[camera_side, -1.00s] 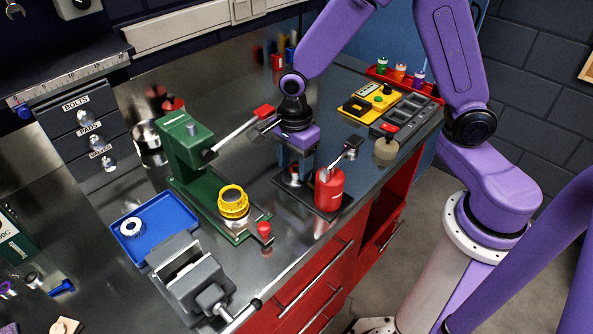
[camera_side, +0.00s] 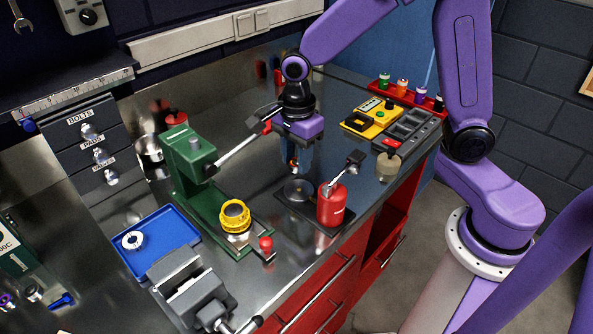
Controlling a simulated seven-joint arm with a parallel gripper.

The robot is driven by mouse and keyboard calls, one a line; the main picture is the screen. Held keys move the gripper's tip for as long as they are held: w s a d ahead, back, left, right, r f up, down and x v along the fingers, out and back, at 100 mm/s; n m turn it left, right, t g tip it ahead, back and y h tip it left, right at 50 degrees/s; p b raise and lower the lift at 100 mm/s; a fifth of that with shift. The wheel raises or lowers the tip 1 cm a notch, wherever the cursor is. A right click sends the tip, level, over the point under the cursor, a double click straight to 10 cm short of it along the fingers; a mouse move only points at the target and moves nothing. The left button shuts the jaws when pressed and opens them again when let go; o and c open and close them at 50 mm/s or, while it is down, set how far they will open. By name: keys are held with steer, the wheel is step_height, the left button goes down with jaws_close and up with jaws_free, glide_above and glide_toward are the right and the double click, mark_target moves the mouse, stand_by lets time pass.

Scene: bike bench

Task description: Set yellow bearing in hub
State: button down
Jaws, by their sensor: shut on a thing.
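My gripper (camera_side: 295,167) points down, raised above the black base with a dark round plate (camera_side: 298,190). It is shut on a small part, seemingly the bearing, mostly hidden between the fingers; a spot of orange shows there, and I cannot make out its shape. A yellow ridged ring-shaped part (camera_side: 235,212), which looks like the hub, sits upright on the foot of the green press (camera_side: 188,170), with a grey opening on top. It is left of and nearer than my gripper, well apart from it.
The press lever (camera_side: 238,150) with a red knob reaches close to my gripper's left side. A red canister (camera_side: 332,204) stands just right of the dark plate. A blue tray (camera_side: 180,228) holds a white ring (camera_side: 132,240). A grey vise (camera_side: 187,287) stands in front.

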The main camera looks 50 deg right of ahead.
steer(key=r, duration=0.2)
steer(key=a+r, duration=0.1)
steer(key=r, duration=0.1)
steer(key=shift+w+a, duration=0.15)
steer(key=r, duration=0.2)
glide_above(234, 210)
steer(key=shift+f, duration=3)
steer(key=shift+f, duration=0.45)
steer(key=c, duration=1)
jaws_free()
steer(key=shift+r, duration=0.1)
steer(key=shift+r, duration=5.4)
